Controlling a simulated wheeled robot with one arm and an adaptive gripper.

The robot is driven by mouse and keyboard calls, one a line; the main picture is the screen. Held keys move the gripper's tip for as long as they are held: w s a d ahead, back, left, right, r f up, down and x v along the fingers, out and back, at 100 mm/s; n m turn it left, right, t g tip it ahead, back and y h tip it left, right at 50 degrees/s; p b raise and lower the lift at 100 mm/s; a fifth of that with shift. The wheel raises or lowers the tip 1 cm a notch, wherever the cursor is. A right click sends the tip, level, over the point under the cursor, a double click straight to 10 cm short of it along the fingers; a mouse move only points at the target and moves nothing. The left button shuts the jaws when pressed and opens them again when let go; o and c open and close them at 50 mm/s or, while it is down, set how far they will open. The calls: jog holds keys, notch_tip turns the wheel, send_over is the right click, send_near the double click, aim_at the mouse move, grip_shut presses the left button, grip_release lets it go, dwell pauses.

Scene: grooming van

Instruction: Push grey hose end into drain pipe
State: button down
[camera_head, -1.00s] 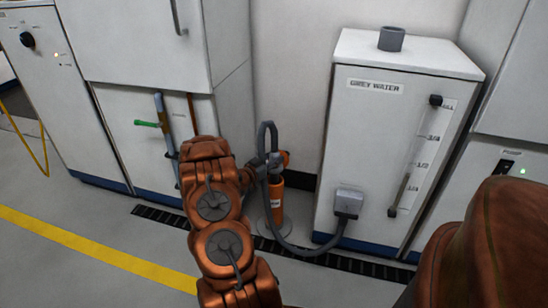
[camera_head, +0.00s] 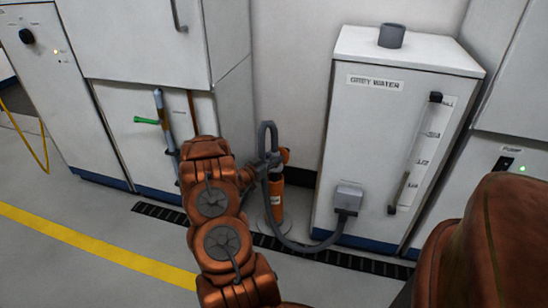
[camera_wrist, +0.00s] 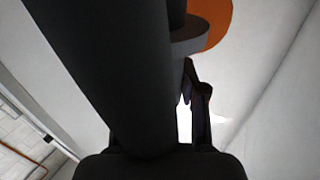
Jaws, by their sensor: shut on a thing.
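The grey hose (camera_head: 297,247) runs from a grey box on the grey water tank, along the floor, then up into a tight loop above the orange drain pipe (camera_head: 276,204). The pipe stands upright on a round grey floor base. My gripper (camera_head: 270,163) is shut on the hose near its end, at the pipe's upper part. In the wrist view the hose (camera_wrist: 105,65) fills the middle, dark and close, with a grey collar (camera_wrist: 190,45) and an orange part beside it. The hose tip and pipe mouth are hidden, so I cannot tell whether the tip is inside.
The white grey water tank (camera_head: 385,125) stands right of the pipe, with a grey cup-like fitting on top. White cabinets (camera_head: 150,50) stand at the left. A dark floor grate (camera_head: 160,216) runs along their front. Open floor lies at the lower left.

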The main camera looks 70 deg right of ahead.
jog(key=shift+f, duration=2.6)
dwell(0.3)
jog(key=c, duration=0.6)
grip_release()
jog(key=shift+o, duration=0.2)
jog(key=v, duration=1.2)
